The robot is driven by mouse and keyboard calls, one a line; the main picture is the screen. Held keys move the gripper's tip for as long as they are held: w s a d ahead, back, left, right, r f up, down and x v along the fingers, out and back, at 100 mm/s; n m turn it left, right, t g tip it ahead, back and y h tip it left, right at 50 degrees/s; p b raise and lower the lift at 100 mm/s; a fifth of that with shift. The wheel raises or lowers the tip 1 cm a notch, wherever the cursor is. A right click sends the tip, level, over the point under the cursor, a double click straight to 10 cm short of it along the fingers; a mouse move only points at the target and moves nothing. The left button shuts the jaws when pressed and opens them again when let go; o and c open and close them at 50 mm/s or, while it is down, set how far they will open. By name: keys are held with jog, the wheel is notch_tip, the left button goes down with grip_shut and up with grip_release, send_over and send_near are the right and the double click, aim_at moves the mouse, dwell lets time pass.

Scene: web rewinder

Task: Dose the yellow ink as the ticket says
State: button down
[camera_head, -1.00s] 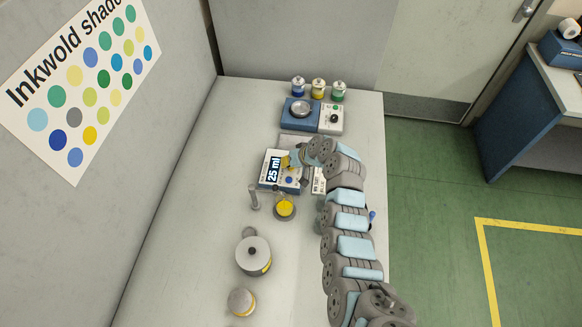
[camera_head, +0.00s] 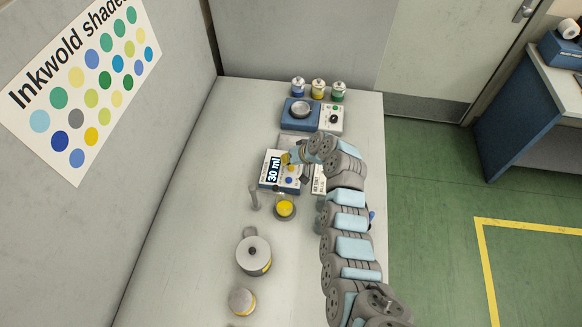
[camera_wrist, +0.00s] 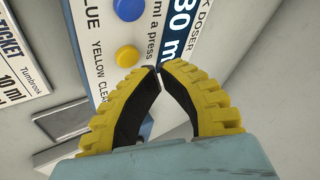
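The ink doser (camera_head: 283,186) is a white and blue box in the middle of the bench; its display (camera_head: 273,170) reads 30 ml. In the wrist view its display (camera_wrist: 186,22) is partly cut off, and a yellow button (camera_wrist: 128,56) and a blue button (camera_wrist: 128,8) show. My gripper (camera_wrist: 157,72) is shut and empty, its tips together over the doser face beside the yellow button. A gap to the face cannot be judged. A cup of yellow ink (camera_head: 284,208) stands in front of the doser.
Blue, yellow and green-marked jars (camera_head: 318,89) stand at the back. A blue scale (camera_head: 288,120) holds a metal dish (camera_head: 301,110). A lidded pot (camera_head: 253,256) and a smaller round container (camera_head: 242,301) stand in front. The bench's left side is clear.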

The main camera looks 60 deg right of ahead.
aim_at(288, 168)
jog(key=shift+r+p, duration=0.95)
jog(key=shift+r, duration=1.45)
jog(key=shift+f, duration=0.1)
